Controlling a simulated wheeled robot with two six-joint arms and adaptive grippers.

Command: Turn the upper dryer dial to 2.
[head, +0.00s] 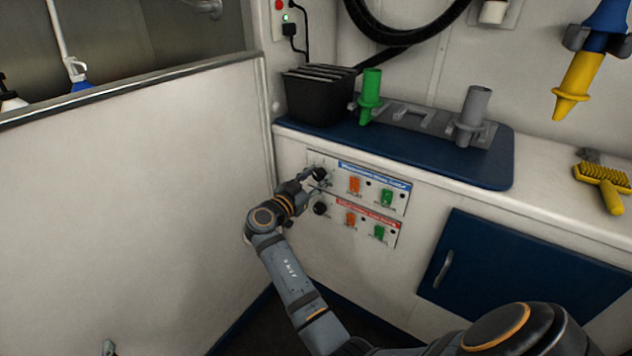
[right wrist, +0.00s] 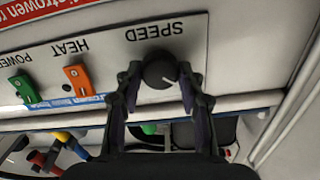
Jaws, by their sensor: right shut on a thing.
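The upper dryer dial (head: 320,173) is a round black knob on the white panel below the blue label strip. It also shows in the right wrist view (right wrist: 160,70), where the picture is upside down and SPEED is printed by it. My right gripper (head: 312,178) has its two fingers on either side of this dial and is shut on it. A white pointer mark on the dial points to the lower right in the wrist view. I cannot read the scale numbers. The lower dial (head: 320,208) is below, clear of the fingers. My left gripper is not in view.
Orange (head: 354,185) and green (head: 387,198) switches sit right of the dial, with another pair below. The counter with a blue mat (head: 420,155) juts out above the panel. A white partition (head: 130,190) stands close on the left. A blue cabinet door (head: 510,270) is lower right.

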